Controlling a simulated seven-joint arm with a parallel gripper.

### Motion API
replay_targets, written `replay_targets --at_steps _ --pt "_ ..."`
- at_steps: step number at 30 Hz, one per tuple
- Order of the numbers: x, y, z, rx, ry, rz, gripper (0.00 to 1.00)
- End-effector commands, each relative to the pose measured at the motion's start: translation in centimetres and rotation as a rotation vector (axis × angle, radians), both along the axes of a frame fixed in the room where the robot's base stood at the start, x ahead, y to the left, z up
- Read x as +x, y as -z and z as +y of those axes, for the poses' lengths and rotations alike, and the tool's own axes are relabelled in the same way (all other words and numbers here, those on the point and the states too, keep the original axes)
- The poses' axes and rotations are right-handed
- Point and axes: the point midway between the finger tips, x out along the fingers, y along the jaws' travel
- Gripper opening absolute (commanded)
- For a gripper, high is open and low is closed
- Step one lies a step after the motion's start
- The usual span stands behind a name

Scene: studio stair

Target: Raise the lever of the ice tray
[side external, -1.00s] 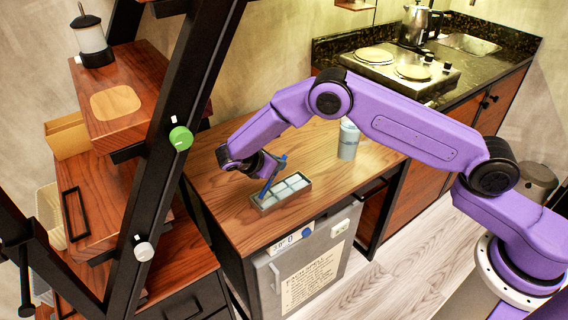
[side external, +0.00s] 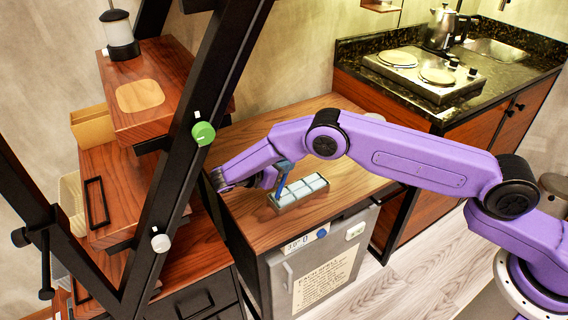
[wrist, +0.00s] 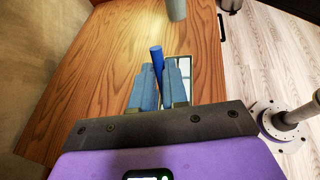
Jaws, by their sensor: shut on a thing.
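The ice tray (side external: 303,193) lies on the wooden counter top, a grey tray with pale blue cells. Its blue lever (side external: 280,188) stands up steeply from the tray's left end. My gripper (side external: 283,166) is at the upper part of the lever, left of and above the tray. In the wrist view my gripper (wrist: 160,88) is shut on the lever (wrist: 156,53), whose round blue end sticks out beyond the two fingers. Part of the tray (wrist: 185,66) shows behind the right finger; the fingers hide the rest.
The counter (side external: 250,215) is clear around the tray. A grey-green bottle (wrist: 176,9) stands beyond the tray in the wrist view. A small fridge (side external: 320,265) is under the counter. The dark stair frame (side external: 187,150) rises at the left, close to my wrist in the picture.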

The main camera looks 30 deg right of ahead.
Motion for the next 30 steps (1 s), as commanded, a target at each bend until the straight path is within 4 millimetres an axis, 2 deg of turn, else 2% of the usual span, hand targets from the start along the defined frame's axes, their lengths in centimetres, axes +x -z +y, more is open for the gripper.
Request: replay_targets --at_steps 2,3,5,17,23,30 --pt "0.0 0.1 -0.1 0.0 0.001 0.001 0.0" --pt "0.0 0.1 -0.1 0.0 0.001 0.001 0.23" --pt "0.0 0.1 -0.1 0.001 0.0 0.001 0.4" --pt "0.0 -0.6 0.0 0.002 0.0 0.0 0.4" --pt "0.0 -3.4 0.0 0.002 0.001 -0.001 0.4" --pt "-2.0 -5.6 -0.7 0.001 0.0 0.001 0.4"
